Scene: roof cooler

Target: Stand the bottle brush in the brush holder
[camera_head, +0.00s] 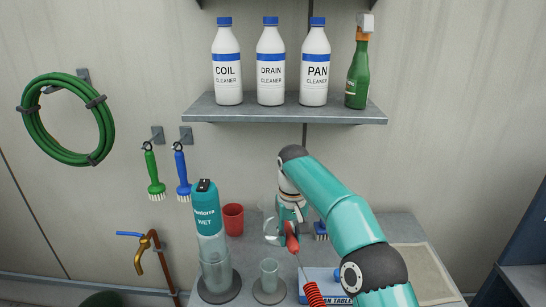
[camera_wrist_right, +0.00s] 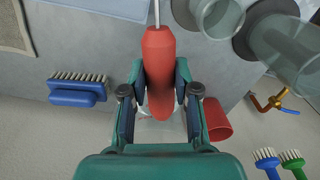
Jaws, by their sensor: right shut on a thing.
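The bottle brush has a red handle (camera_wrist_right: 160,55), a thin metal shaft and a red bristle head (camera_head: 313,294). My right gripper (camera_head: 291,222) is shut on the handle; in the right wrist view the two fingers (camera_wrist_right: 160,85) press on its sides. The brush hangs tilted, handle up, with the bristle head at the lower right in the head view. A narrow clear cup on a round dark base, which looks like the brush holder (camera_head: 269,273), stands to the left of the bristle head. It also shows in the wrist view (camera_wrist_right: 210,14). My left gripper is not in view.
A teal bottle (camera_head: 206,215) stands in a wider clear cup (camera_head: 215,272) left of the holder. A red cup (camera_head: 233,219), a blue scrub brush (camera_wrist_right: 78,92) and a partly hidden clear vessel (camera_head: 271,231) stand behind. A blue-and-white box (camera_head: 322,276) lies right of the holder.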

